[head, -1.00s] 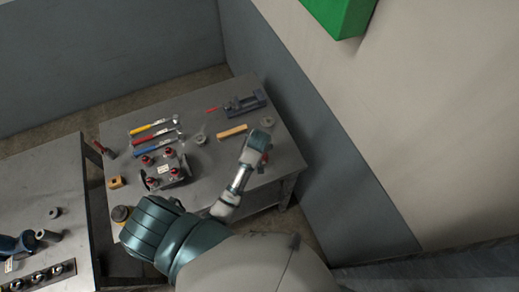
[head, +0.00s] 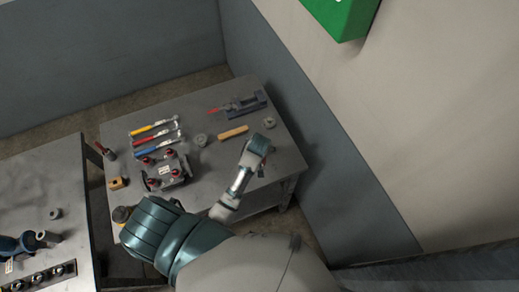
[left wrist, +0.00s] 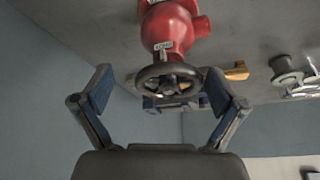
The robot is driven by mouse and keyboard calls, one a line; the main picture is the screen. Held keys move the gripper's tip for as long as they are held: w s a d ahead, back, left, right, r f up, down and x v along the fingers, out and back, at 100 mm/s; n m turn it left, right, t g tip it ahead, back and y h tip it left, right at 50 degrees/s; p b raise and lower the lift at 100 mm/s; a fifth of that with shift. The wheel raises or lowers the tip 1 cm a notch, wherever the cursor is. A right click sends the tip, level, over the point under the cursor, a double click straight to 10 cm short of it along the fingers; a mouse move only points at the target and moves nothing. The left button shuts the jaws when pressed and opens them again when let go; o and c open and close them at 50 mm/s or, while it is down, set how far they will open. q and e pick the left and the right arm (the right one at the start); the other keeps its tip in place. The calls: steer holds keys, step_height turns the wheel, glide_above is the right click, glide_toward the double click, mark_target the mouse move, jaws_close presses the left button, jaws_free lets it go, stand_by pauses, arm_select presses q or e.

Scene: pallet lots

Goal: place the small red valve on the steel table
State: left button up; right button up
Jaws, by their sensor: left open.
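A red valve (left wrist: 172,25) with a black handwheel (left wrist: 168,77) fills the upper middle of the left wrist view, its wheel towards my gripper. Its base is cut off by the top edge. My left gripper (left wrist: 160,88) is open, with one finger on each side of the handwheel and gaps between. In the head view my left gripper (head: 257,150) is over the right part of the grey steel table (head: 288,158); the valve is almost wholly hidden there. My right gripper is not in view.
A second table (head: 40,180) stands at left. A wall (head: 340,180) borders the right.

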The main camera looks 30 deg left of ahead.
arm_select(q)
steer(key=v, duration=1.1)
steer(key=shift+a, duration=0.2)
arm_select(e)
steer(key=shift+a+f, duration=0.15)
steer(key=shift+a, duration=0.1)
arm_select(q)
steer(key=shift+a, duration=0.15)
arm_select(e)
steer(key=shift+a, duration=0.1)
arm_select(q)
steer(key=shift+s+f, duration=0.1)
